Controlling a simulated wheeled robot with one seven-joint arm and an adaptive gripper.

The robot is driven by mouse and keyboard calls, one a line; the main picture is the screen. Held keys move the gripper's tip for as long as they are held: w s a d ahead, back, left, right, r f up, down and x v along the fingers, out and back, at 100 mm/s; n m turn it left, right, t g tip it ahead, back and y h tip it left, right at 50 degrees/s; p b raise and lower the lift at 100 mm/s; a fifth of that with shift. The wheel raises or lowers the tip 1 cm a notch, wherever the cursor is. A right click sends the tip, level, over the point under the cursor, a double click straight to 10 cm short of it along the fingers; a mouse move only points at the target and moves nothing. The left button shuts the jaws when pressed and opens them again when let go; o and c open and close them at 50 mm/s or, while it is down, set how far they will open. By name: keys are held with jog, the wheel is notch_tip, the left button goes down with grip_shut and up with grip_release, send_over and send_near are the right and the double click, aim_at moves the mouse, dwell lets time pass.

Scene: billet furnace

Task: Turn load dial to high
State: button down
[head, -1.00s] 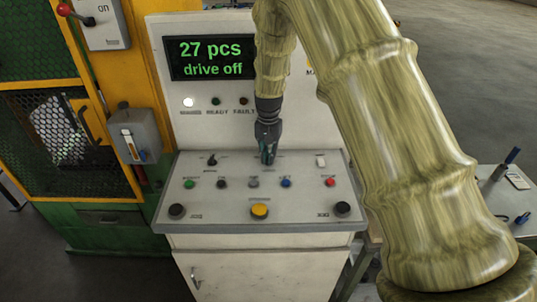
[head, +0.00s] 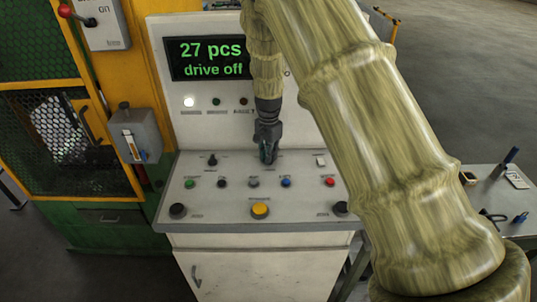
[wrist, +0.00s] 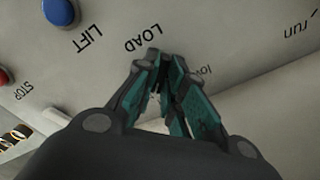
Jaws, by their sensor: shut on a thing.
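My gripper (head: 268,156) points down at the back middle of the sloped control panel (head: 222,222). Its teal-padded fingers also show in the wrist view (wrist: 165,62), drawn close together at the printed LOAD label (wrist: 144,37). It is shut on the load dial, which the fingers hide almost wholly. Part of a "low" label (wrist: 205,71) shows beside the right finger. The dial's pointer and the "high" mark cannot be seen. The display (head: 210,58) reads "27 pcs, drive off".
A black selector knob (head: 212,159) is left of my gripper and a white switch (head: 320,160) is right. Several coloured buttons and a yellow button (head: 260,209) lie in front. The blue LIFT button (wrist: 60,11) is near the fingers. A side table (head: 480,200) stands right.

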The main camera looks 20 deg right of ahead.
jog(key=shift+w, duration=0.1)
jog(key=c, duration=1.5)
grip_release()
notch_tip(320, 180, up, 12)
